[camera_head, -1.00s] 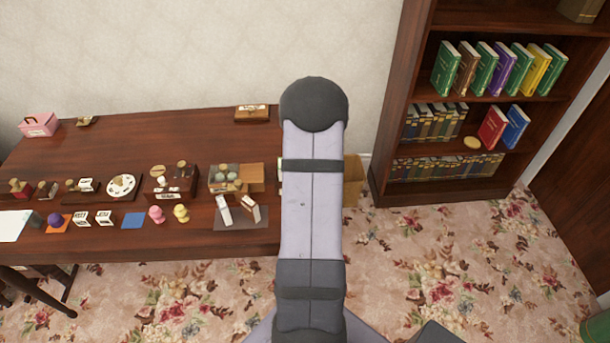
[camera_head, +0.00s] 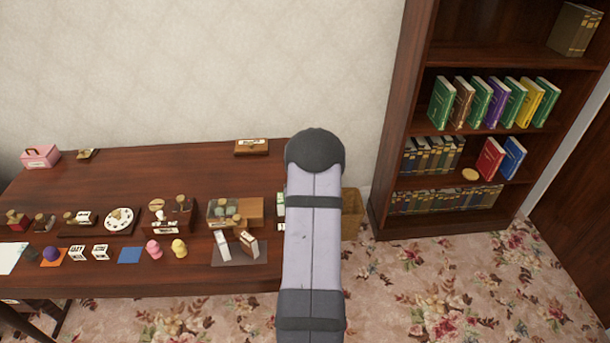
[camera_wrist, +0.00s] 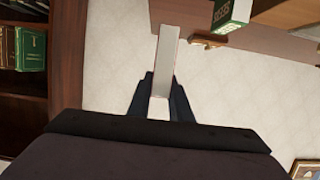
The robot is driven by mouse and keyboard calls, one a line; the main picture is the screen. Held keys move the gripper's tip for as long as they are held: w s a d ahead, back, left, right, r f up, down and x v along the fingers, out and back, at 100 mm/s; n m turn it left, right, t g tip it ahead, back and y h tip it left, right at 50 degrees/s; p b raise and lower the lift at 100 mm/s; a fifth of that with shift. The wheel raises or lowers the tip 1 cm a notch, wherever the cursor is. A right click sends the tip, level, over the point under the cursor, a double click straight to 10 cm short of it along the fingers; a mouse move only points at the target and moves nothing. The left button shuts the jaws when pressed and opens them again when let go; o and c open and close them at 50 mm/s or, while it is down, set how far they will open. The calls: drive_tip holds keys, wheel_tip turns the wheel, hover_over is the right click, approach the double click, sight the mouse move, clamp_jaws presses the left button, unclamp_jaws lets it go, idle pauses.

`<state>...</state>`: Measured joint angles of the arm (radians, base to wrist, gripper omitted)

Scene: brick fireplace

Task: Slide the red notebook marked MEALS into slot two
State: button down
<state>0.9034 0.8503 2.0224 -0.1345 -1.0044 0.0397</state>
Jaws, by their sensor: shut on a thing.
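My gripper (camera_wrist: 163,92) is shut on a thin pale block with a narrow reddish edge, which looks like the red notebook (camera_wrist: 166,58) seen edge-on. No MEALS mark shows on it. In the wrist view a green-covered item (camera_wrist: 231,14) with light lettering stands beside a brown wooden piece, to the right of the held notebook and apart from it. In the head view my arm hides the gripper and the notebook. A green and white item (camera_head: 281,203) shows at the table's right end, partly behind my arm. I cannot make out slot two.
The wooden table (camera_head: 110,178) carries stamps, small figures and boxes along its front. A bookcase (camera_head: 392,150) with rows of books, including a red book (camera_head: 489,160) and a blue one, stands at the right. Flowered carpet lies open in front of it.

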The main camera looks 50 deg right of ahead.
drive_tip(key=shift+f, duration=0.1)
drive_tip(key=shift+f+b, duration=2.75)
drive_tip(key=shift+f, duration=0.05)
drive_tip(key=shift+f+b, duration=2.2)
drive_tip(key=shift+b, duration=0.35)
idle(0.4)
drive_tip(key=c, duration=1.5)
unclamp_jaws()
drive_tip(key=shift+r, duration=0.1)
drive_tip(key=shift+c, duration=0.2)
drive_tip(key=shift+s+a, duration=0.1)
drive_tip(key=shift+s, duration=0.05)
drive_tip(key=b+v, duration=0.1)
drive_tip(key=v, duration=0.6)
drive_tip(key=shift+r, duration=0.1)
